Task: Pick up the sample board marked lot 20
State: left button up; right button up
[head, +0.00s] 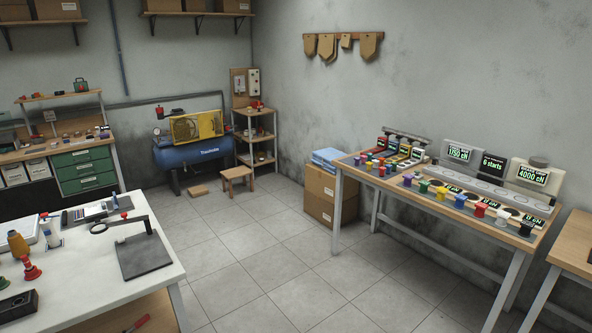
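I cannot make out a sample board marked lot 20; no such marking is legible in the head view. Several brown tag-shaped pieces (326,46) hang from a wooden rail on the far wall, and any writing on them is too small to tell. A dark flat plate (143,256) lies on the white table at the left, below a stand with a magnifier ring (98,228). Neither of my grippers is in view.
The white table (95,285) stands at the near left. A wooden bench (400,215) at the right carries coloured knobs and lit displays. A blue compressor (197,153), a stool (238,180) and cardboard boxes (328,192) stand farther back. The tiled floor (265,255) between is open.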

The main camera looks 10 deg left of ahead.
aim_at(80, 213)
jog(key=i+u, duration=0.1)
jog(key=i, duration=0.4)
jog(key=i+l+u, duration=0.1)
jog(key=i, duration=0.45)
jog(key=i+l+u, duration=0.15)
jog(key=i, duration=0.35)
jog(key=i+l+u, duration=0.1)
jog(key=i, duration=0.4)
jog(key=i+l+u, duration=0.1)
jog(key=i+l, duration=0.15)
jog(key=i, duration=0.25)
jog(key=i+u, duration=0.25)
jog(key=u, duration=0.2)
jog(key=i+u, duration=0.4)
jog(key=i+l+u, duration=0.15)
jog(key=u, duration=0.3)
jog(key=i+l+u, duration=0.2)
jog(key=u, duration=0.25)
jog(key=i+l+u, duration=0.2)
jog(key=u, duration=0.2)
jog(key=i+l+u, duration=0.1)
jog(key=l+u, duration=0.35)
